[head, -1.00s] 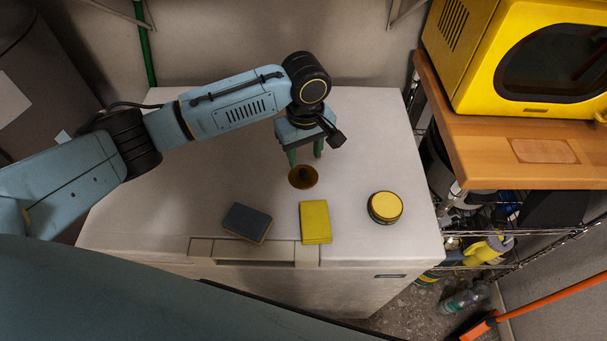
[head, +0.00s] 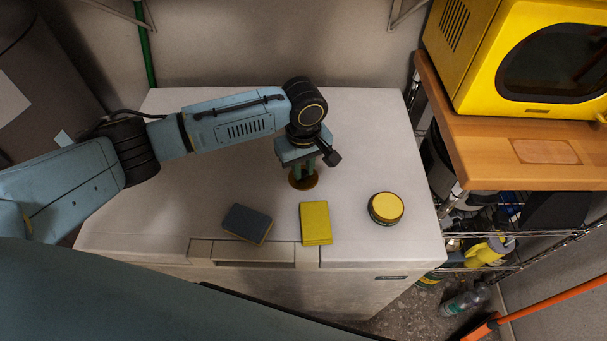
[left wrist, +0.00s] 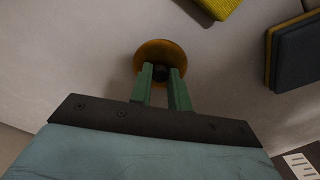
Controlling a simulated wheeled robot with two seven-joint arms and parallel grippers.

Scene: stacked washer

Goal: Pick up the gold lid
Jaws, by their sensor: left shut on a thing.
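The gold lid (head: 304,182) is a small round disc with a dark knob, on the white top of the appliance. In the left wrist view the lid (left wrist: 160,56) shows around and beyond my fingertips. My left gripper (head: 304,175) points down over the lid, with its green fingers shut on the knob. The left wrist view shows the fingers (left wrist: 162,78) on either side of the dark knob. The fingers partly hide the lid in the head view. My right gripper is in neither view.
A dark sponge (head: 247,223), a yellow sponge (head: 315,223) and a round yellow-topped tin (head: 385,208) sit on the white top (head: 370,130) near its front. A wooden shelf (head: 500,160) with a yellow microwave (head: 530,60) stands at the right.

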